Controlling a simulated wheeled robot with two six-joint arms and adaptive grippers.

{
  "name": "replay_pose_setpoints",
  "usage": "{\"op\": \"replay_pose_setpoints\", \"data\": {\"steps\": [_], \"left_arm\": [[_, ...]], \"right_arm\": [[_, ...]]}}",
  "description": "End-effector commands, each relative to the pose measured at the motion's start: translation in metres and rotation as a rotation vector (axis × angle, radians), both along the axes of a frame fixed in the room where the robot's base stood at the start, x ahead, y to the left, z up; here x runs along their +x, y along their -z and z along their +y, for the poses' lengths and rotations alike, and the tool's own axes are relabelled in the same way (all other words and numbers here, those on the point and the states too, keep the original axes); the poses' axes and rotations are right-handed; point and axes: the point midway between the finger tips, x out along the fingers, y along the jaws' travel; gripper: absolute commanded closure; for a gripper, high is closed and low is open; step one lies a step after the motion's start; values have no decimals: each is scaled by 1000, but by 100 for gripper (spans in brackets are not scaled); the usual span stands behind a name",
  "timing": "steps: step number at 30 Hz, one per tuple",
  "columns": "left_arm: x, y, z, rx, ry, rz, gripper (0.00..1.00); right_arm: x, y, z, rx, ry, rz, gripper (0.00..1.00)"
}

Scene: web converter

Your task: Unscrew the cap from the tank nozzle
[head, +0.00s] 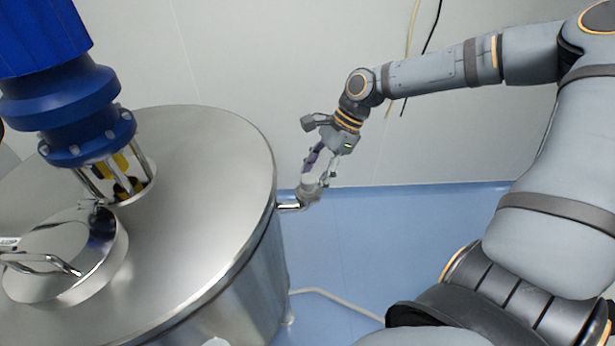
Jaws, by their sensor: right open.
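The steel tank (215,165) fills the left of the head view. A short metal nozzle (289,206) sticks out from its right side near the top rim. A small grey cap (309,183) sits at the nozzle's outer end. My right gripper (318,180) reaches down over the cap from above, with its open fingers around or beside it. I cannot tell whether the fingers touch the cap. The fingers hide part of the cap. My left gripper is not in view.
A blue motor (70,95) stands on the tank lid, with a round hatch (65,250) and metal handle at the left. A pale wall (250,60) with hanging cables is behind. The blue floor (400,230) right of the tank is clear apart from a pale line.

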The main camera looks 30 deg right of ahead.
Motion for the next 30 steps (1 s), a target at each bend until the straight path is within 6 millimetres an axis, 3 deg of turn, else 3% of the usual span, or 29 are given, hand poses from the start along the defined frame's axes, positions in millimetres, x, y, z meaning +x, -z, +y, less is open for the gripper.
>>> {"op": "replay_pose_setpoints", "data": {"steps": [14, 20, 30], "left_arm": [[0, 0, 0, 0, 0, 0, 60], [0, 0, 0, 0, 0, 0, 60], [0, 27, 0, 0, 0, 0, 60]], "right_arm": [[-2, 0, 1, 2, 107, 0, 45], [-3, -1, 4, 13, 251, -4, 45], [-3, 4, 2, 3, 297, 0, 45]]}}
